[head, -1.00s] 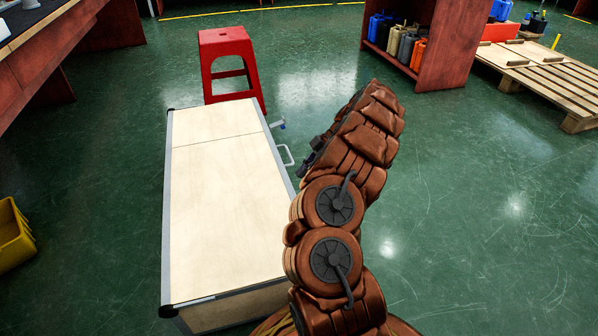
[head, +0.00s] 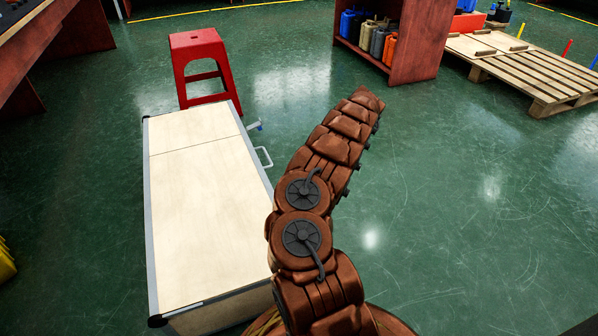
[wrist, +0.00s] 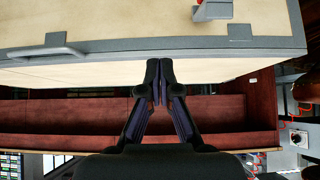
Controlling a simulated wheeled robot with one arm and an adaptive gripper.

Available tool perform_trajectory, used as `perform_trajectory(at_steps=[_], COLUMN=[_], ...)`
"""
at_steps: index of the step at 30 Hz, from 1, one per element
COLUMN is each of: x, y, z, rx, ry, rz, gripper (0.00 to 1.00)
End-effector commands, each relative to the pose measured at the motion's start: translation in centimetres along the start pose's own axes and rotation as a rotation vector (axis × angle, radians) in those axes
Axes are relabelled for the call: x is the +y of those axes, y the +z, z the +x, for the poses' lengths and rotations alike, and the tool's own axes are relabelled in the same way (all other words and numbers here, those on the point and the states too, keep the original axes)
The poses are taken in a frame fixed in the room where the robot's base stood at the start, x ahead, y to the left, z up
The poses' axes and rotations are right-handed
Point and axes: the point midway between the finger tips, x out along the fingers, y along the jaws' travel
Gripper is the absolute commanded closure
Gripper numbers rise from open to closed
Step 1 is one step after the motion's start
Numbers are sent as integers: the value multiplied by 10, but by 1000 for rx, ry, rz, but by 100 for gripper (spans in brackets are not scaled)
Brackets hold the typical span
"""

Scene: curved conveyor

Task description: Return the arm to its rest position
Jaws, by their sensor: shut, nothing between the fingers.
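In the wrist view my gripper (wrist: 159,72) has its two dark fingers together at the tips, with nothing between them. In the head view my rust-brown arm rises from the bottom middle and leans up to the right over green floor. The gripper itself is hidden behind the arm there. The arm stands just right of a long case with a pale wooden top (head: 205,215), overlapping its lower right edge in the picture. In the wrist view the case's pale panel and grey edge (wrist: 270,44) lie across the top, beyond the fingertips.
A red stool (head: 203,60) stands behind the case. A red-brown shelf (head: 425,40) with several canisters and a wooden pallet (head: 530,70) stand at the back right. A dark red bench (head: 75,30) is at the upper left. The floor right of my arm is clear.

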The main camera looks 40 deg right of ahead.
Motion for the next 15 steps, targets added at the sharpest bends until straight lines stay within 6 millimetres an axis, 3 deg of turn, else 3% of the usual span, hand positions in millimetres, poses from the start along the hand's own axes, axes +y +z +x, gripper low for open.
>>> perform_trajectory(at_steps=[11, 15], x=[0, 4], y=[2, -23], z=[-1, -7], rx=[2, 13], ry=[-1, -9], rz=[1, 10], gripper=[100, 100])
